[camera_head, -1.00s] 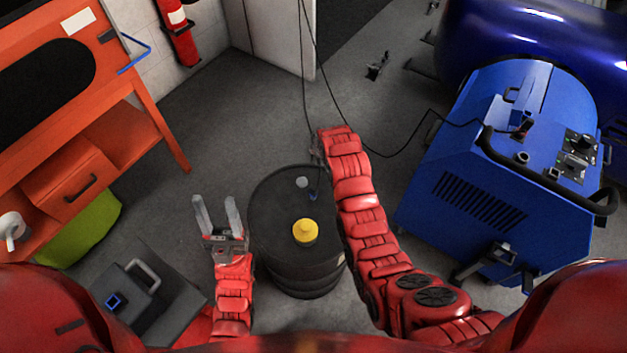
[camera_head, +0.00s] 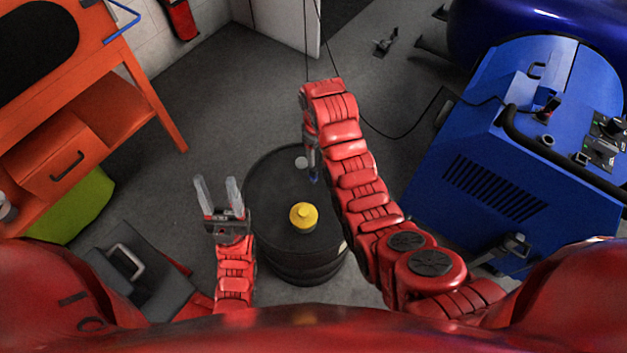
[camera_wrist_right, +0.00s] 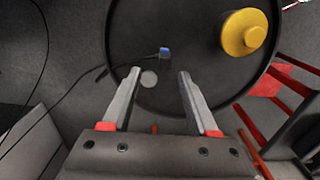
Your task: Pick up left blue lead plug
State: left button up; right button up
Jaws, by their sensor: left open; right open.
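The blue lead plug (camera_wrist_right: 165,51) lies on top of the black drum (camera_wrist_right: 185,15) in the right wrist view, with its dark cable running off to the lower left. It shows small in the head view (camera_head: 315,178), close to the end of my right arm. My right gripper (camera_wrist_right: 160,72) is open, with the plug just beyond and between its fingertips, not held. In the head view the right arm's wrist mostly hides this gripper. My left gripper (camera_head: 218,182) is open and empty, to the left of the drum.
A yellow cap (camera_head: 303,216) stands on the drum near the plug. A blue machine (camera_head: 500,165) stands to the right, with a black cable leading from it. An orange workbench (camera_head: 75,120) is at the left. Grey floor lies between.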

aim_at(314, 169)
notch_tip(314, 169, down, 4)
jog(key=shift+s+r+p, duration=0.1)
jog(key=shift+s+p, duration=0.05)
jog(key=shift+p, duration=0.3)
jog(key=shift+a+f, duration=0.15)
jog(key=shift+f, duration=0.35)
jog(key=f, duration=0.2)
jog(key=f+p, duration=0.1)
jog(key=shift+s+a+f, duration=0.1)
jog(key=shift+a+f, duration=0.25)
jog(key=shift+f, duration=0.4)
grip_shut()
